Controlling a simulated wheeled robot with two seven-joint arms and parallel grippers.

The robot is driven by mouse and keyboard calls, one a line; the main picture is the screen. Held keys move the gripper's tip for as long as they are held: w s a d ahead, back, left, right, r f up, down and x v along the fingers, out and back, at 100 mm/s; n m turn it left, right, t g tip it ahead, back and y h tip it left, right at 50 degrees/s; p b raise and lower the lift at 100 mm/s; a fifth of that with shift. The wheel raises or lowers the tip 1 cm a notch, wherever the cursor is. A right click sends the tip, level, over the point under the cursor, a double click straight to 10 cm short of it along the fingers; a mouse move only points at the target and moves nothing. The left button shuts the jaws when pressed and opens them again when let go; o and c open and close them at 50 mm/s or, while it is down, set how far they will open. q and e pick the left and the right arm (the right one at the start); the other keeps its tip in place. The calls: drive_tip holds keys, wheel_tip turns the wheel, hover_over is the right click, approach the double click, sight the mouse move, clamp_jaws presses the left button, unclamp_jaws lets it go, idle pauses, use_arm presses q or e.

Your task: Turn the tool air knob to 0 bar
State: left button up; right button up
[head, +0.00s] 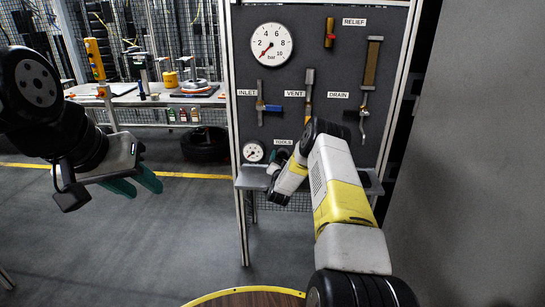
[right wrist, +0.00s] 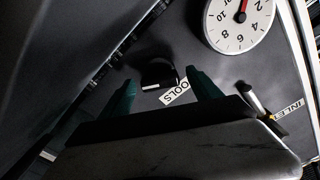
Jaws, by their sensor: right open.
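The tool air knob (right wrist: 157,73), black, sits by the TOOLS label on the dark panel in the right wrist view. My right gripper (right wrist: 162,95) is open, with one teal finger on each side of the knob in the picture. I cannot tell whether they touch it. The small tools gauge (right wrist: 240,22) appears upside down there, its red needle pointing up beside the 2. The head view also shows this gauge (head: 253,153); my right arm largely hides the knob. My left gripper (head: 143,187) is far left of the panel; its finger gap is unclear.
The panel carries a large gauge (head: 271,43), the blue-handled inlet valve (head: 269,107), the vent valve (head: 309,95) and the drain valve (head: 363,115). A shelf ledge (head: 249,181) lies below. A workbench (head: 190,96) stands behind at left. Open floor lies left of the panel.

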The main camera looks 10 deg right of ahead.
drive_tip(key=c, duration=1.4)
drive_tip(key=shift+n, duration=0.3)
drive_tip(key=n, duration=1.1)
drive_tip(key=shift+n, duration=0.4)
drive_tip(key=n, duration=1.1)
drive_tip(key=shift+n, duration=0.4)
